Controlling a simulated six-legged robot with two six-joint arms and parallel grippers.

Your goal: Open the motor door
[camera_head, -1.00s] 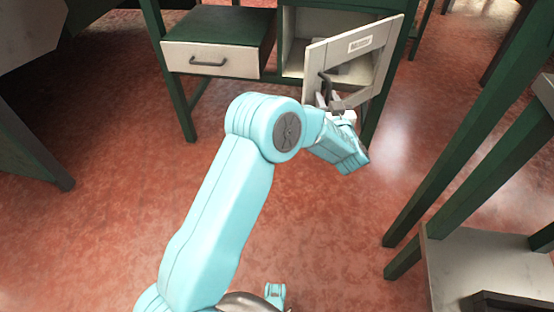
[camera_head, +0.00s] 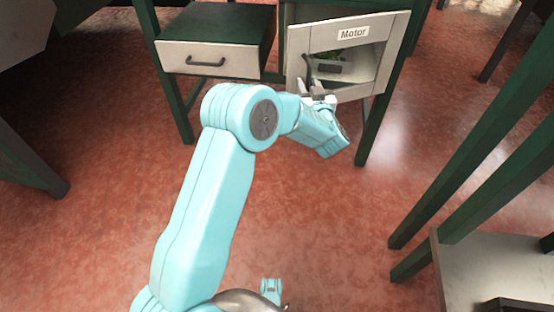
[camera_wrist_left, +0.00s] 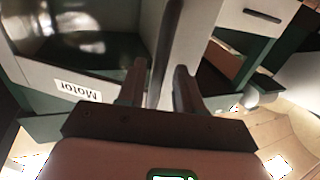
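The motor door (camera_head: 375,30) is a pale framed panel labelled "Motor" on the green cabinet. It stands ajar, its left edge swung out from the cabinet, with an opening in its middle. Its dark vertical handle (camera_head: 307,68) is near the left edge. My left gripper (camera_head: 317,90) is at the handle. In the left wrist view, the fingers of my left gripper (camera_wrist_left: 159,80) are apart, with the dark handle bar (camera_wrist_left: 167,45) between them; I cannot tell whether they touch it. The label side of the door (camera_wrist_left: 45,85) shows at left there.
Green table legs (camera_head: 490,140) and a pale lower shelf (camera_head: 465,265) stand at the right. The red floor (camera_head: 330,220) in front of the cabinet is clear.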

